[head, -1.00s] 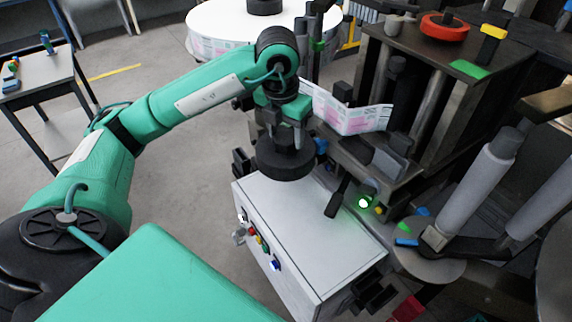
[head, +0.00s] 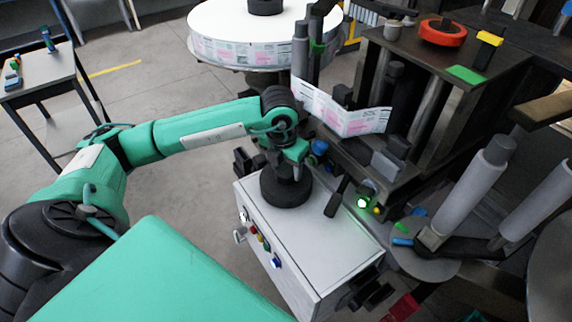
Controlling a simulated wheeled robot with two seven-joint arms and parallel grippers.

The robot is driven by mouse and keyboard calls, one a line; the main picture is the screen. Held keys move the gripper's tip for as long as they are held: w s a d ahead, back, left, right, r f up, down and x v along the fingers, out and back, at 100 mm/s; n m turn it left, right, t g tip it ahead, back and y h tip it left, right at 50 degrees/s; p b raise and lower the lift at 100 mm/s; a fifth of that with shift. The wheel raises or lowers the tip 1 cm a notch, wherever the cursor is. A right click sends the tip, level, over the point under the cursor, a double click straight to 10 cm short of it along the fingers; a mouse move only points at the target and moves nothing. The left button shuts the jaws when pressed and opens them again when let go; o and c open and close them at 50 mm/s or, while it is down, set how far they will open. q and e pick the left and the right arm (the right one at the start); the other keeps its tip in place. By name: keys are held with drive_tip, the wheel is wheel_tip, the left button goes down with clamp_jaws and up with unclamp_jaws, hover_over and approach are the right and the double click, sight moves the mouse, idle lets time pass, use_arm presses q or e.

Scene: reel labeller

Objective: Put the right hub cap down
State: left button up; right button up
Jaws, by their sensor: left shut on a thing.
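The right hub cap (head: 284,192), a thick black disc with a narrower knob on top, is at the back left part of the white cabinet top (head: 325,235). It looks level and appears to sit on that surface, though its lower edge is dark and any small gap cannot be told. My left gripper (head: 291,169) points down from above and is shut on the hub cap's knob. The fingertips are partly hidden by dark wrist parts. My right gripper is not in view.
The cabinet front has coloured buttons (head: 262,241). A dark lever (head: 337,197) and a green lit lamp (head: 363,202) stand right of the hub cap. A label web (head: 345,118) runs behind. A large label reel (head: 235,25) is at the back. The cabinet top's front right is bare.

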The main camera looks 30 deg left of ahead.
sight(283, 173)
use_arm(q)
drive_tip(key=shift+f, duration=0.15)
drive_tip(key=o, duration=1.1)
drive_tip(key=shift+c, duration=0.2)
drive_tip(key=shift+r, duration=0.45)
wheel_tip(283, 173, up, 11)
drive_tip(key=s+b, duration=0.1)
drive_tip(key=b, duration=0.1)
drive_tip(key=shift+s+r, duration=0.2)
drive_tip(key=shift+s, duration=0.05)
